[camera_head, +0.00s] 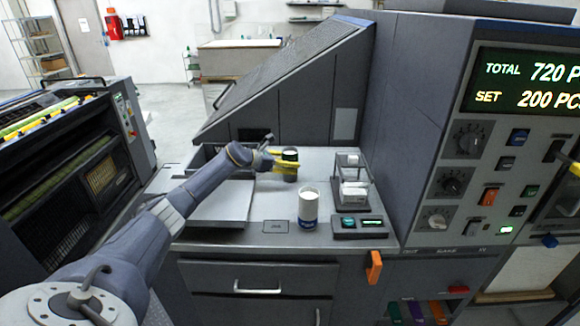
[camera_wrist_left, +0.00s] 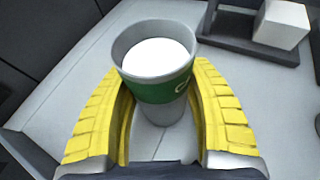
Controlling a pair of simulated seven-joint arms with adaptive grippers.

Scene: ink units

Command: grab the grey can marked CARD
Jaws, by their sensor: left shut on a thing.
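A grey can with a green band (camera_head: 290,154) stands on the grey worktop, near the back. It also shows in the left wrist view (camera_wrist_left: 158,88), upright, with white contents and the start of a light label, a "C"; the rest is turned out of sight. My left gripper (camera_head: 281,167) has its yellow fingers on either side of this can and is shut on it. The can's base looks to be on or very near the worktop. My right gripper is not in view.
A second can with a blue band (camera_head: 308,207) stands in front of the held one. A rack with white blocks (camera_head: 352,180) and a small device with a display (camera_head: 358,226) are to the right. A shallow tray (camera_head: 218,203) lies left, under my arm. A tall control cabinet (camera_head: 410,120) bounds the right.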

